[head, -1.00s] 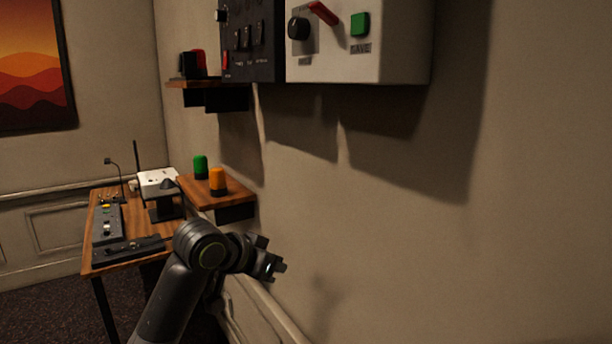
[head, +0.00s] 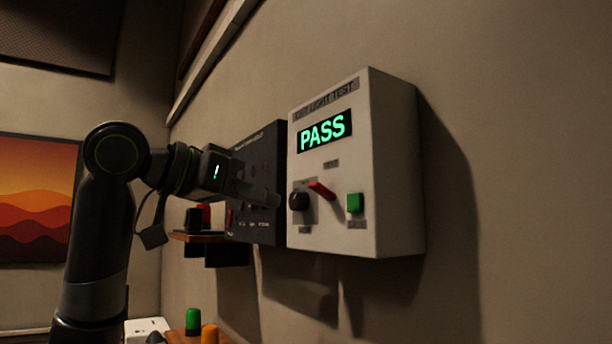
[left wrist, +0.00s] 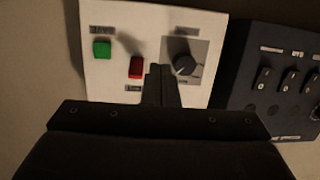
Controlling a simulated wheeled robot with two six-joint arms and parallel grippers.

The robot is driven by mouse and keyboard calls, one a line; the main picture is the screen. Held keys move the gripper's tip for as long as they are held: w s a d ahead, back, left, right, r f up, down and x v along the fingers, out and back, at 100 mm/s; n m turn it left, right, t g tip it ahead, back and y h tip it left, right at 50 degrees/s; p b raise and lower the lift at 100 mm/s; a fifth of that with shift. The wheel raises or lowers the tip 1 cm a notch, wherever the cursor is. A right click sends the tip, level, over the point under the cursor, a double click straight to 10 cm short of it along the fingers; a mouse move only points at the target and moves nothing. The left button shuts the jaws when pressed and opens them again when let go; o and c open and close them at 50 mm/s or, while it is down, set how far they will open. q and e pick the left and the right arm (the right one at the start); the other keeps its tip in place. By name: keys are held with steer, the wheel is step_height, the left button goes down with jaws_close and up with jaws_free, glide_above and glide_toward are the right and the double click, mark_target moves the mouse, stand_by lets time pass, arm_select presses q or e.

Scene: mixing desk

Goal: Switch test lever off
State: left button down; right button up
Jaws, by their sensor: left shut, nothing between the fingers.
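The red test lever (head: 322,190) sits on the front of a white wall box (head: 345,235), between a black knob (head: 299,200) and a green button (head: 355,203). My left gripper (head: 275,199) is shut and empty, in front of the panels, close to the knob. In the left wrist view the shut fingertips (left wrist: 160,72) appear between the red lever (left wrist: 136,68) and the knob (left wrist: 183,65). I cannot tell whether they touch either. My right gripper is not in view.
The box's display (head: 323,132) reads PASS in green. A dark switch panel (head: 262,155) adjoins the box on the left. Below are a small shelf (head: 190,237) and green (head: 193,321) and orange (head: 209,333) lamps. The wall right of the box is clear.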

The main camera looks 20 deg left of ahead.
mark_target(321, 190)
arm_select(q)
steer(key=s+r+h, duration=0.1)
steer(key=s+r, duration=0.4)
steer(key=shift+r+m, duration=0.3)
steer(key=shift+m, duration=0.1)
steer(key=shift+w+a, duration=0.1)
steer(key=p+x, duration=0.4)
steer(key=x, duration=0.6)
steer(key=shift+r, duration=0.15)
